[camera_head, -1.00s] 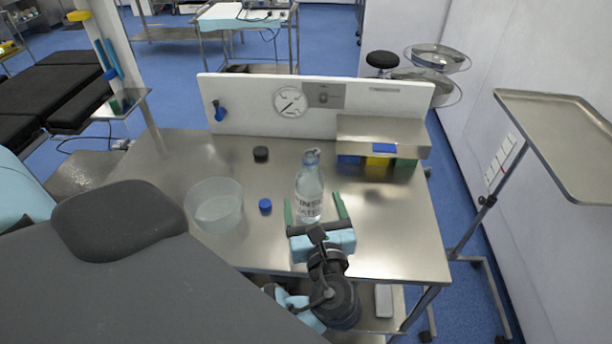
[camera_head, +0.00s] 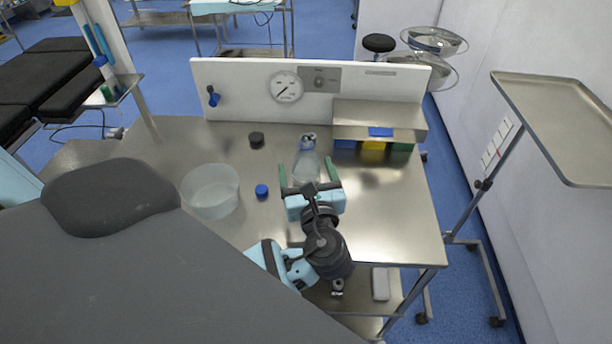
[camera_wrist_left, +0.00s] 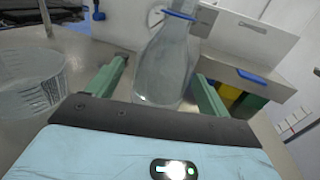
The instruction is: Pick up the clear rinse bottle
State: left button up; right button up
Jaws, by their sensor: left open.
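The clear rinse bottle (camera_head: 307,160) stands upright on the steel table, its lower part hidden behind my left gripper in the head view. It also shows in the left wrist view (camera_wrist_left: 166,66). My left gripper (camera_head: 306,174) is open, its two green fingers on either side of the bottle. In the left wrist view the fingers (camera_wrist_left: 160,80) lie left and right of the bottle's lower body, with a gap visible on the left. Whether the right finger touches it I cannot tell. My right gripper is not in view.
A clear bowl (camera_head: 210,192) stands left of the bottle, with a blue cap (camera_head: 261,191) between them. A black cap (camera_head: 256,139) lies farther back. A steel shelf (camera_head: 380,116) with coloured bins stands behind right. The table's right side is clear.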

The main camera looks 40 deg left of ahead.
pick_arm(q)
jog(key=shift+x, duration=1.4)
jog(key=shift+d+f, duration=0.1)
jog(key=shift+c, duration=0.4)
jog(key=c, duration=1.2)
jog(key=shift+c, duration=0.5)
jog(key=shift+r, duration=0.2)
